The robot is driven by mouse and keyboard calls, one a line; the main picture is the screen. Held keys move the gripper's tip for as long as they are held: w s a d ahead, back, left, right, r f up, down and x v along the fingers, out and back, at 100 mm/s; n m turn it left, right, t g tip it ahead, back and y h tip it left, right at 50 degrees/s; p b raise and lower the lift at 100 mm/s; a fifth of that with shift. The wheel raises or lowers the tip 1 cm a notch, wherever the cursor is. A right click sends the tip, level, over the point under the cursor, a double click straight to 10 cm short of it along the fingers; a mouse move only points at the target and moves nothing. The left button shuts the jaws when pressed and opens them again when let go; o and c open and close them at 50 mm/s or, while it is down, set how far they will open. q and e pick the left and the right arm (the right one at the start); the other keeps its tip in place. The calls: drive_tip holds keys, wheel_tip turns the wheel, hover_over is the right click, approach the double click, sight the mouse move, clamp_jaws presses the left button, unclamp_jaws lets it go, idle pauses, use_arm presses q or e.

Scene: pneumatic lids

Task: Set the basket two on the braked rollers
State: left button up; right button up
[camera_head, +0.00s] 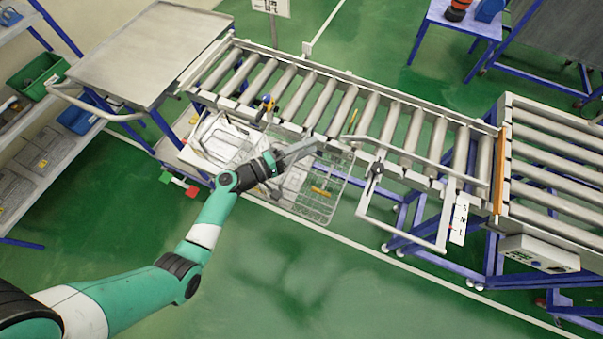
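The roller conveyor (345,108) runs from the upper left to the right, with bare metal rollers. A wire basket (325,207) is in front of its near rail, below my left gripper (312,147); an orange piece shows in it. A second wire basket area with white sheets (222,140) is to the left, partly behind my arm. I cannot read which is basket two. My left gripper is at the conveyor's near edge, by the basket's upper rim. Whether its fingers are closed on the rim is too small to tell. My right gripper is out of view.
A metal-topped cart (150,52) stands at the left end of the conveyor. A hinged frame (400,226) sticks out from the near rail. A wider roller section (555,165) is at the right. The green floor in front is clear.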

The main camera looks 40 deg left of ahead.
use_arm(q)
clamp_jaws()
drive_tip(key=shift+r, duration=0.15)
idle(1.0)
